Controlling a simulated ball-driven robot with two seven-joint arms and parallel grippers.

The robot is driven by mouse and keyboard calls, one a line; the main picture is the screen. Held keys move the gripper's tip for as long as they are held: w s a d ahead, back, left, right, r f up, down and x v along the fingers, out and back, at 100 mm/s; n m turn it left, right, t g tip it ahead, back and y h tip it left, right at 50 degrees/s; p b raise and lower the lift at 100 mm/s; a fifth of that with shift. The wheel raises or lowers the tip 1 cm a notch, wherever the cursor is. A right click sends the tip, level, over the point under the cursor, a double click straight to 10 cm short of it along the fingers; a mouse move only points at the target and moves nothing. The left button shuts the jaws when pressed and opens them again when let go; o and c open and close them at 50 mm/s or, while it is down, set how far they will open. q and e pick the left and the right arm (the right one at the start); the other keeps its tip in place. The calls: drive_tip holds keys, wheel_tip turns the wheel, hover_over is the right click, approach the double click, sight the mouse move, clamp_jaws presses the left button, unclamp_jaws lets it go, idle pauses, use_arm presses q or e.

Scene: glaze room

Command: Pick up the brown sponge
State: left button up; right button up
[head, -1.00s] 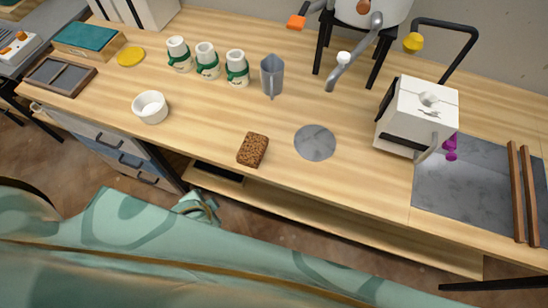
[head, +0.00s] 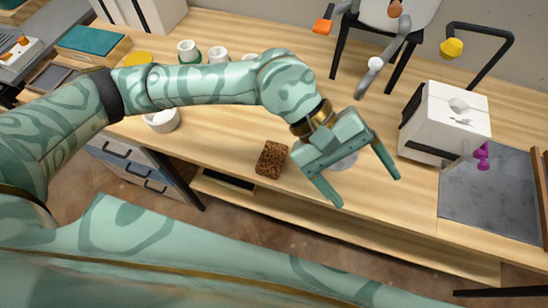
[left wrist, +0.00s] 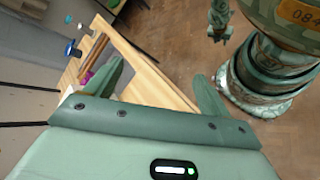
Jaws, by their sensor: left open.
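The brown sponge (head: 271,159) lies on the wooden table near its front edge in the head view. It is a dark, speckled block. My left gripper (head: 368,190) is open and empty, to the right of the sponge and apart from it. Its fingers point down and right, away from the sponge. In the left wrist view the open fingers (left wrist: 160,85) show with nothing between them, and the sponge is not in that view.
A round grey disc (head: 342,162) is partly hidden behind my left gripper. A white box-shaped device (head: 445,120) stands to the right. A white bowl (head: 163,121) and several cups (head: 218,57) are partly covered by my left arm. The table (head: 225,150) is bare left of the sponge.

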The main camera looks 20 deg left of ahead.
use_arm(q)
drive_tip(key=w+a+f+m+t+y, duration=0.2)
drive_tip(key=w+a+f+y, duration=0.2)
drive_tip(key=a, duration=0.2)
drive_tip(key=m+t+y+b, duration=0.2)
drive_tip(key=y, duration=0.4)
hover_over(272, 156)
wheel_tip(272, 156, down, 11)
drive_tip(key=shift+s+r, duration=0.1)
drive_tip(key=shift+s, duration=0.05)
wheel_tip(272, 156, down, 6)
drive_tip(key=shift+f+b, duration=0.1)
drive_tip(key=shift+b, duration=0.85)
use_arm(e)
drive_tip(key=f, duration=0.2)
drive_tip(key=s+f, duration=0.1)
drive_tip(key=shift+a+f, duration=0.1)
drive_tip(key=shift+f, duration=0.25)
drive_tip(key=shift+s, duration=0.1)
use_arm(q)
drive_tip(key=c, duration=1.1)
use_arm(e)
drive_tip(key=shift+a, duration=0.1)
